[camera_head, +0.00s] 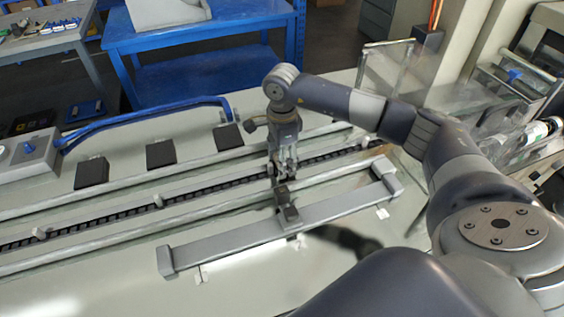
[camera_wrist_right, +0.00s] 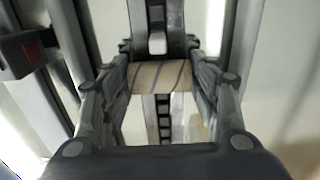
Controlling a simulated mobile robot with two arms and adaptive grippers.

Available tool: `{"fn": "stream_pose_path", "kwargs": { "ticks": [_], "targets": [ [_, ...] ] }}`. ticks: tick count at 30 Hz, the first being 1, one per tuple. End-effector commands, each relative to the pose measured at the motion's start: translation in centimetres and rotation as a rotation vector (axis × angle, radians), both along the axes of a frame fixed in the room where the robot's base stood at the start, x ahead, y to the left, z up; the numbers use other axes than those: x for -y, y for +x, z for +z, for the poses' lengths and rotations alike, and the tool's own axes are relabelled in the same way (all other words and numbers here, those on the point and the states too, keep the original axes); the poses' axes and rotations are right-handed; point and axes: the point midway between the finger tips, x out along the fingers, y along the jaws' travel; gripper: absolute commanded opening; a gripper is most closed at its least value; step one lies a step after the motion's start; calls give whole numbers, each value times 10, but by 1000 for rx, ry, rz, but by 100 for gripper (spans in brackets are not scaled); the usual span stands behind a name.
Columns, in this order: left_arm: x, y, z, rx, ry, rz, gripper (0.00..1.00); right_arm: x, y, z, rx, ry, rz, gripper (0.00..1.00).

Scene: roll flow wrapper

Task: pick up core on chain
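The core is a short tan cylinder with dark stripes (camera_wrist_right: 160,76). It lies crosswise over the dark chain (camera_wrist_right: 164,122) in the right wrist view. My right gripper (camera_wrist_right: 160,62) has one finger at each end of the core, with no clear gap at either end; it looks shut on it. Whether the core still rests on the chain cannot be told. In the head view my right gripper (camera_head: 284,168) points down over the chain (camera_head: 205,186), and the core is hidden there by the fingers. My left gripper is not in view.
A grey bar (camera_head: 235,228) with end blocks lies in front of the chain. Black blocks (camera_head: 160,153) line the back of the machine. A clear panel (camera_head: 385,68) stands behind my right arm.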

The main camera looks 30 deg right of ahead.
Motion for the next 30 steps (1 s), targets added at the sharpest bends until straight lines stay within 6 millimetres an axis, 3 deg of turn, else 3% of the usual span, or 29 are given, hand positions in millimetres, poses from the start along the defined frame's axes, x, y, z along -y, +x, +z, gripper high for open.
{"fn": "stream_pose_path", "kwargs": {
  "ticks": [14,25,30],
  "targets": [
    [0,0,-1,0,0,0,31,0,1,6,3,0,0,38],
    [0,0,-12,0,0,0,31,0,1,73,5,0,0,38],
    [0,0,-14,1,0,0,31,0,1,94,2,1,0,38]
  ]
}}
